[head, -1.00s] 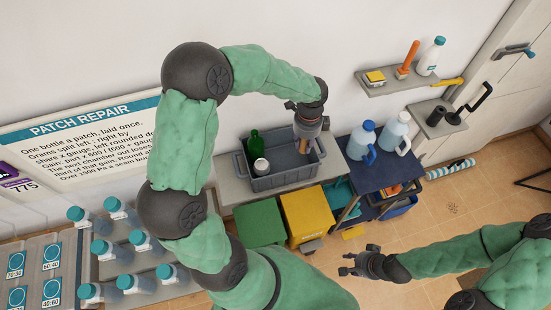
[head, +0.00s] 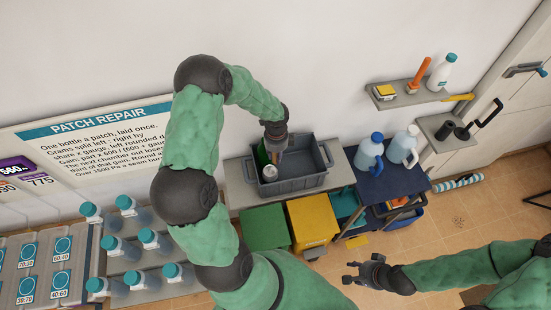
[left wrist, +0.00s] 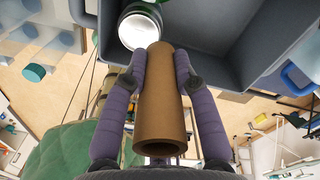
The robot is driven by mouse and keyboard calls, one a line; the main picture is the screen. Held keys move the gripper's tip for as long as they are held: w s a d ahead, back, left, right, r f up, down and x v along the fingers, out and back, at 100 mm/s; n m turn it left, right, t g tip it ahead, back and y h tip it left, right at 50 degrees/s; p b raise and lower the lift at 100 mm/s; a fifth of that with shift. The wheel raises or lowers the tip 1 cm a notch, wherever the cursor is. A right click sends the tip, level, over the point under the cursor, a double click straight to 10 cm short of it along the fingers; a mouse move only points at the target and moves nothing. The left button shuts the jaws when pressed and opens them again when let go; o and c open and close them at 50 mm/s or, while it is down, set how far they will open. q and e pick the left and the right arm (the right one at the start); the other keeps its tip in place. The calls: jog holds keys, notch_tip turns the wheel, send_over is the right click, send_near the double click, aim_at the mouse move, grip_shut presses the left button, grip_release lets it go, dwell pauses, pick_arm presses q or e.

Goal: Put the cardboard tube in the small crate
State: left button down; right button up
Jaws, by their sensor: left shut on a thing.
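The brown cardboard tube (left wrist: 162,105) is between the fingers of my left gripper (left wrist: 160,72) in the left wrist view. In the head view my left gripper (head: 274,147) is at the left half of the grey crate (head: 302,184), and the tube (head: 277,157) shows partly below it. The can also shows in the left wrist view (left wrist: 138,30) by the tube's far end. I cannot tell whether the tube touches the crate floor. My right gripper (head: 356,272) is open and empty, low at the right.
The crate stands on a grey bench (head: 238,190) against the wall. Green (head: 264,228) and yellow (head: 312,218) bins are below it. A blue cart (head: 388,182) with jugs is to the right. The right part of the crate looks clear.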

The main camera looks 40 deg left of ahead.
aim_at(276, 160)
pick_arm(q)
jog(key=f, duration=0.3)
jog(key=shift+a+f+p, duration=0.2)
jog(key=shift+p, duration=0.2)
jog(key=shift+d+f, duration=0.1)
jog(key=shift+f+b, duration=0.45)
jog(key=shift+b, duration=0.1)
jog(key=c, duration=1)
grip_release()
